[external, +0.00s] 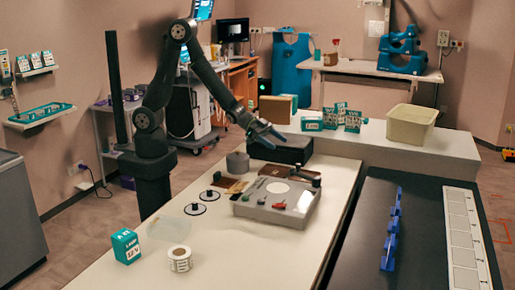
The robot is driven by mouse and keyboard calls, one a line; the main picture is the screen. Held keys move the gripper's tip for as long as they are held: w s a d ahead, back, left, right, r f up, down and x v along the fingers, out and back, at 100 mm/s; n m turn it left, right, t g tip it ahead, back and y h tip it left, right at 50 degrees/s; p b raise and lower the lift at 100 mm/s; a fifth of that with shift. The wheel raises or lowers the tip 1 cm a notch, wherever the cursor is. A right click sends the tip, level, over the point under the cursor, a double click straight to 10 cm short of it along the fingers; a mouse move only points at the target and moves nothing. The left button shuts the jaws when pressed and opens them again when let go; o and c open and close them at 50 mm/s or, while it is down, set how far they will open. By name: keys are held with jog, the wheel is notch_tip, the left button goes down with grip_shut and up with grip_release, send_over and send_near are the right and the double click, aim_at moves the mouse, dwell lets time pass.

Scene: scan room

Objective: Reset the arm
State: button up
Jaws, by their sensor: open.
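My arm rises from its base at the left edge of the white table (290,262) and reaches to the right in the external view. My gripper (277,138) is open, with nothing seen between its fingers. It is in front of or above a black box (295,150); I cannot tell whether it touches the box. A grey device (272,211) with a round pale plate and a red part stands nearer on the table, apart from my gripper.
A teal-and-white box (126,246) and a label roll (180,259) stand at the front left. Two black round pieces (196,208) lie beside the device. A cream bin (411,124) and several teal boxes (352,121) stand on the back counter. Blue parts (391,236) lie on the dark surface at right.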

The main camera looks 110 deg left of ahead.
jog(key=s+d+m+h, duration=0.1)
jog(key=d+m+h, duration=0.1)
jog(key=d, duration=0.6)
jog(key=shift+f+g, duration=0.3)
jog(key=shift+f, duration=0.15)
